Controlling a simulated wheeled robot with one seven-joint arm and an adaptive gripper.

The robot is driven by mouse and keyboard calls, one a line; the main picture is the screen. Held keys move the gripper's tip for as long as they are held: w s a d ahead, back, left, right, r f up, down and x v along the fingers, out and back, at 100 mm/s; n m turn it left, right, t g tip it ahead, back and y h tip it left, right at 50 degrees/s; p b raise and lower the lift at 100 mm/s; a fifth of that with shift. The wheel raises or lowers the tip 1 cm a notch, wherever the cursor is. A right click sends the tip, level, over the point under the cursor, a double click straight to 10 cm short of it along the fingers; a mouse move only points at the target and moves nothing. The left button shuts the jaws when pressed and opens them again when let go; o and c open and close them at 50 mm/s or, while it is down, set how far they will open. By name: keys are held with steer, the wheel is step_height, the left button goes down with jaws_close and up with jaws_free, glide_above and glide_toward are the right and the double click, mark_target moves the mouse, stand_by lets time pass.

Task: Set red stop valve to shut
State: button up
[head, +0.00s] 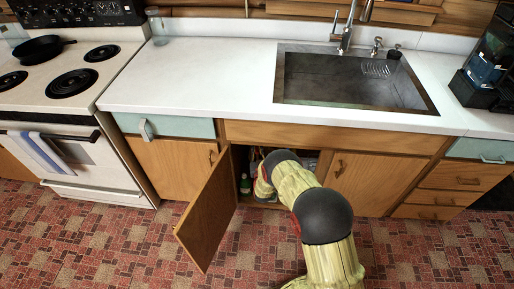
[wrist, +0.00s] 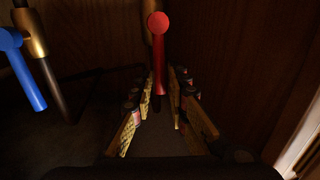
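The red stop valve (wrist: 158,55) shows in the wrist view at upper centre, a round red knob with a lever hanging down. My gripper (wrist: 155,97) is open, and its fingers stand on either side of the lever's lower end. I cannot tell whether they touch it. A blue valve (wrist: 22,68) with a slanting lever sits at the left on a dark pipe with a brass fitting. In the head view my arm reaches into the open cabinet under the sink, and my gripper and the valves are hidden there.
The left cabinet door (head: 207,213) stands open beside my arm. A green bottle (head: 245,184) is just inside the cabinet. The sink (head: 350,80) and white counter (head: 200,80) are above. In the wrist view a pale edge (wrist: 300,135) runs along the right.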

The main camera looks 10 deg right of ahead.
jaws_close()
stand_by(0.4)
